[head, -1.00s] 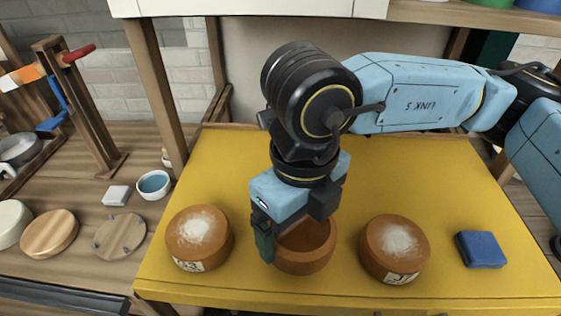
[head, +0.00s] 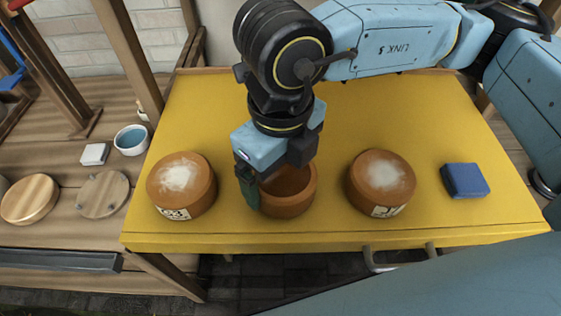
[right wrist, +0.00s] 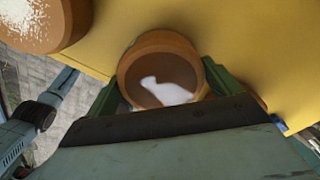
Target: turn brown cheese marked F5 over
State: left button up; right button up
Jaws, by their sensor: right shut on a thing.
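A round brown cheese (head: 288,198) sits in the middle of a row of three on the yellow table top. My right gripper (head: 276,186) is above it and shut on its sides. In the right wrist view the cheese (right wrist: 145,58) lies between the two green fingers, with a white patch on its dark face. No label shows on this cheese, so I cannot read F5. The left cheese (head: 181,184) and the right cheese (head: 381,182) have white-dusted tops and front labels that I cannot read surely. My left gripper is not in view.
A blue block (head: 465,180) lies at the right of the yellow table (head: 400,115). On the wooden bench at left are a bowl of blue liquid (head: 131,140), a white block (head: 94,154) and wooden discs (head: 102,194). The table behind the cheeses is clear.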

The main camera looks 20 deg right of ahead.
jog(key=shift+f+b, duration=0.4)
jog(key=shift+b, duration=0.1)
dwell(0.8)
jog(key=o, duration=1)
notch_tip(320, 180, up, 13)
jog(key=shift+s+r+p, duration=0.1)
jog(key=shift+r+p, duration=0.1)
jog(key=shift+p, duration=0.1)
